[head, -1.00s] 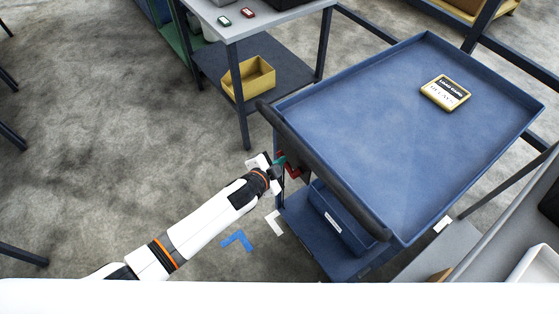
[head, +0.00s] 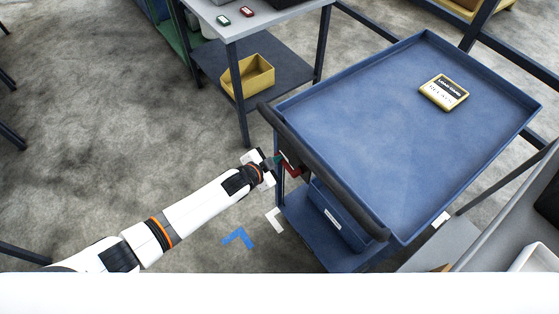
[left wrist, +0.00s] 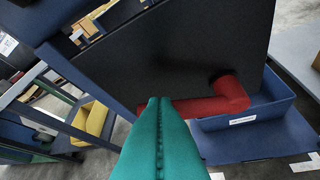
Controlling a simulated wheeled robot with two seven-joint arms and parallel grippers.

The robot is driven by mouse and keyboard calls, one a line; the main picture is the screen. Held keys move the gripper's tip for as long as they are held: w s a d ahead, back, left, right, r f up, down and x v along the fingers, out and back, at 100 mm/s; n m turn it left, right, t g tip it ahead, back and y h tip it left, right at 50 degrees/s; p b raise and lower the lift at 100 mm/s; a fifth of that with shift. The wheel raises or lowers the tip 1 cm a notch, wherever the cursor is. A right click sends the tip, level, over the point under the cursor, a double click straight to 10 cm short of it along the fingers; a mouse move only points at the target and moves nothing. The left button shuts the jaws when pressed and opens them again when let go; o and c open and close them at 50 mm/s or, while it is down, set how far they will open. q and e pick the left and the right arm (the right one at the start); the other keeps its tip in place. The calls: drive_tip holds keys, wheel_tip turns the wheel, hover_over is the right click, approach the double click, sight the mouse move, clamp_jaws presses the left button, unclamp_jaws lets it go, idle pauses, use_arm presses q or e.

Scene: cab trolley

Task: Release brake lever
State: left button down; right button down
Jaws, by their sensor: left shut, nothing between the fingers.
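The blue trolley (head: 400,130) stands at the right in the head view, with a dark push handle (head: 325,175) along its near left edge. The red brake lever (head: 291,168) shows just below that handle. In the left wrist view the lever (left wrist: 210,105) runs sideways from a bend at its right end, in front of a dark panel (left wrist: 190,50). My left gripper (head: 276,160) is shut and empty, its teal fingers (left wrist: 158,125) pointing at the lever's left end. The fingertips overlap the lever in that view; I cannot tell whether they touch it. My right gripper is not in view.
A grey table (head: 262,22) with a yellow bin (head: 247,76) below stands behind. Floor at the left is open. A grey surface (head: 490,215) borders the right.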

use_arm(q)
drive_tip(key=shift+w+a+f+b, duration=0.3)
drive_tip(key=shift+w+f+b, duration=0.2)
drive_tip(key=shift+f, duration=0.25)
drive_tip(key=shift+r, duration=0.1)
idle(0.3)
